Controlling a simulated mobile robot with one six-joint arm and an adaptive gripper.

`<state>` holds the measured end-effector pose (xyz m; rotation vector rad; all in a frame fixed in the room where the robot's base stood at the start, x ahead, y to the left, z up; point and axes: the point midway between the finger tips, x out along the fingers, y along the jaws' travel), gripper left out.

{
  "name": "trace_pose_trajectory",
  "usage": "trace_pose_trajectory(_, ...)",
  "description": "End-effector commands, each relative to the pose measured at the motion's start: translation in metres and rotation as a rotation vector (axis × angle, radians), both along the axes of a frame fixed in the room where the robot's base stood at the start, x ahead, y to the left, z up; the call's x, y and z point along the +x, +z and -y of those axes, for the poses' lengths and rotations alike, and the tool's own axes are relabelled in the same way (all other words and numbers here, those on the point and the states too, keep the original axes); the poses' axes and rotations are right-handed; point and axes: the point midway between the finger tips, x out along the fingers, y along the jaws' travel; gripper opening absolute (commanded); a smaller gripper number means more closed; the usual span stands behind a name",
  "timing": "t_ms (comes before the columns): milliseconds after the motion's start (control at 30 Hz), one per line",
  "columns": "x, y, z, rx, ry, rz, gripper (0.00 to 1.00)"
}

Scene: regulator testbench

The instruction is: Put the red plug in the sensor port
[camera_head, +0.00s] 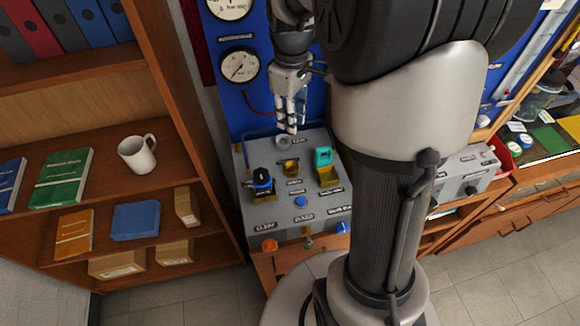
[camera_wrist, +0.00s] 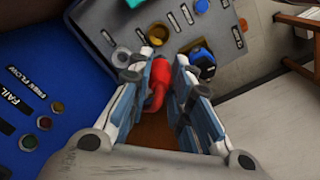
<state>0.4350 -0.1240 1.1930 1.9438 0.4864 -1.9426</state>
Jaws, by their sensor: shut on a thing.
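My gripper (camera_head: 288,122) is above the far part of the grey sloped panel in the head view. In the wrist view my gripper (camera_wrist: 168,78) is shut on the red plug (camera_wrist: 158,88), which sits between the fingers. A brass socket (camera_head: 291,168) stands on the panel between a teal plug and a black-and-blue one; it also shows in the wrist view (camera_wrist: 157,33), beyond the red plug and apparently empty. The panel labels are too small to read, so I cannot confirm which socket is the sensor port. The red plug's tip is partly hidden by the fingers.
The teal plug (camera_head: 323,156) and the black-and-blue plug (camera_head: 262,181) flank the brass socket. The grey panel (camera_head: 265,217) also has blue buttons. A blue gauge board (camera_head: 228,100) rises behind. A shelf with a white mug (camera_head: 137,154) is at the left.

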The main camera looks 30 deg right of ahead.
Motion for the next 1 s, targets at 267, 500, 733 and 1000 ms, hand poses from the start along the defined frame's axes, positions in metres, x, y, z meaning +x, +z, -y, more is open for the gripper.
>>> trace_pose_trajectory(267,-0.001,-0.081,0.000,0.002,-0.002,-0.005,0.00)
trace_pose_trajectory(500,0.000,-0.119,0.000,0.000,-0.002,-0.001,0.00)
trace_pose_trajectory(733,0.000,-0.137,0.000,0.000,-0.002,-0.002,0.00)
trace_pose_trajectory(1000,0.000,-0.166,0.000,0.000,-0.002,0.000,0.00)
